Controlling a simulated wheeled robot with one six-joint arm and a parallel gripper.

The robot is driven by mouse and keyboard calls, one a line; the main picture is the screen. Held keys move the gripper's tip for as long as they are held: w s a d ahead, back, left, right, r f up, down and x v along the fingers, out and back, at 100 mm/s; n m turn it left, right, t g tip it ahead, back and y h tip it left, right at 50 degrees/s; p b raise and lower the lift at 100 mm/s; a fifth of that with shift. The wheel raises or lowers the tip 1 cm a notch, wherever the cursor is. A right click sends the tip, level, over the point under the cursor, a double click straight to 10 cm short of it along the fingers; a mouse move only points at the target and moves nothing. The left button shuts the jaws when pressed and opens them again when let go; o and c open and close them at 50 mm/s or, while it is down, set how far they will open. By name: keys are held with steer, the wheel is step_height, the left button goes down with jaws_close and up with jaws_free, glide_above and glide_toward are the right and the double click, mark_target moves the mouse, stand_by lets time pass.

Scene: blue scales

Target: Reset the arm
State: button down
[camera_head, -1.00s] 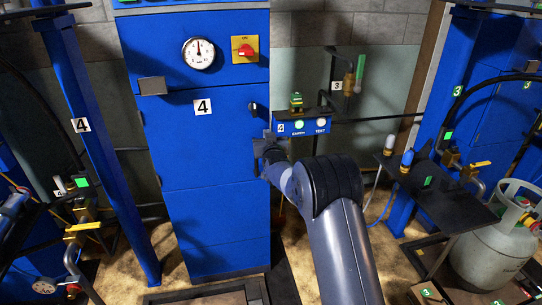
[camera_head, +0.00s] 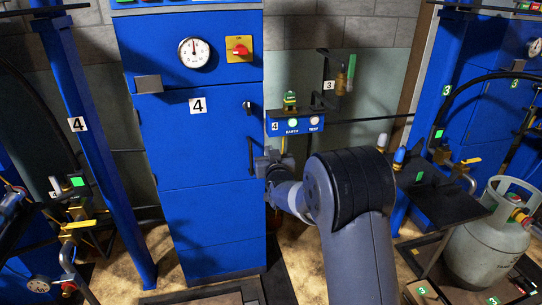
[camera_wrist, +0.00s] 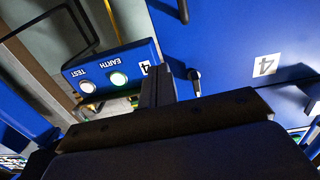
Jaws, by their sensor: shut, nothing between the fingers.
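My gripper (camera_head: 268,165) is in front of the right edge of the blue cabinet (camera_head: 212,225) marked 4, below the small EARTH/TEST box (camera_head: 296,123). In the wrist view my gripper's fingers (camera_wrist: 157,85) are together with nothing between them. My arm comes in from the lower right, its dark elbow bulging toward the head camera. The cabinet's small black handle (camera_head: 248,107) is above my gripper, and it also shows in the wrist view (camera_wrist: 194,82) just right of the fingers. The cabinet door appears closed.
A gauge (camera_head: 194,52) and a red switch on a yellow plate (camera_head: 239,49) are on the upper cabinet. A blue post (camera_head: 88,150) stands left. A dark shelf with valves (camera_head: 440,190) and a grey gas cylinder (camera_head: 490,235) stand right of my arm.

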steer(key=shift+s+d, duration=0.2)
steer(key=shift+s, duration=0.55)
steer(key=shift+w, duration=0.15)
